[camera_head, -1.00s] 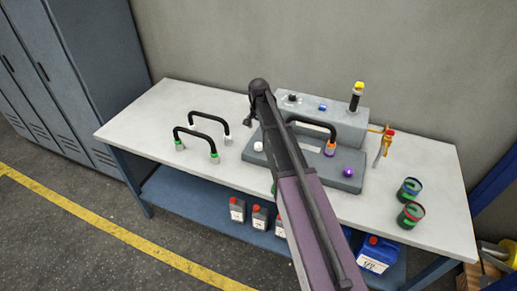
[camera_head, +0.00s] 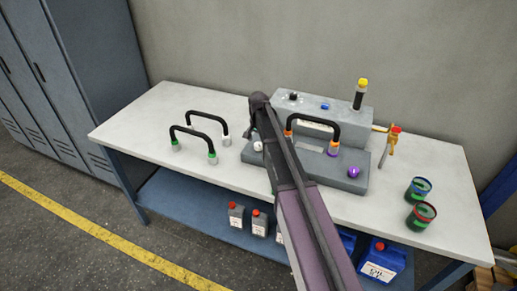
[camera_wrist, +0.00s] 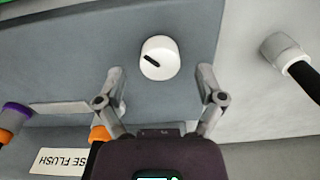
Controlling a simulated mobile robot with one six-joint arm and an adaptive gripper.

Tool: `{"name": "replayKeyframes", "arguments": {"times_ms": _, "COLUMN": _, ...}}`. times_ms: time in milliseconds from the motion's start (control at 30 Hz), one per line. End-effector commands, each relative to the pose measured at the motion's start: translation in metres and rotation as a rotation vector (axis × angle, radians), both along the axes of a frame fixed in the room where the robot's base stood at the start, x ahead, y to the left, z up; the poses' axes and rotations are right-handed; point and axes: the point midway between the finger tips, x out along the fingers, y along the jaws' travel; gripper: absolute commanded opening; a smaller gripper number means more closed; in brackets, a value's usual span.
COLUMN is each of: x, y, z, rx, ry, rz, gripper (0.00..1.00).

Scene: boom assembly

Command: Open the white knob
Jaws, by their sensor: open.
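The white knob (camera_wrist: 159,57) is round with a black slot-like mark and sits on a grey panel in the wrist view. It also shows in the head view (camera_head: 257,146) at the left end of the low grey base (camera_head: 325,177), just beside my arm. My gripper (camera_wrist: 161,72) is open and empty. Its two fingers stand apart to the left and right of the knob, with the tips slightly below it in the wrist picture. I cannot tell the gap in depth. In the head view my arm hides most of the gripper.
Two cans (camera_head: 421,215) stand at the right.

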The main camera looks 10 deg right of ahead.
Motion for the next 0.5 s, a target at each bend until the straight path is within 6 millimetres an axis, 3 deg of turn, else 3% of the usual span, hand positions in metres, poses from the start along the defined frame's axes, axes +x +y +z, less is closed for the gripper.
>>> {"name": "replayKeyframes", "arguments": {"times_ms": 200, "x": 0.000, "y": 0.000, "z": -0.015, "rx": 0.000, "ry": 0.000, "rz": 0.000, "gripper": 0.88}}
{"name": "replayKeyframes", "arguments": {"times_ms": 500, "x": 0.000, "y": 0.000, "z": -0.019, "rx": 0.000, "ry": 0.000, "rz": 0.000, "gripper": 0.88}}
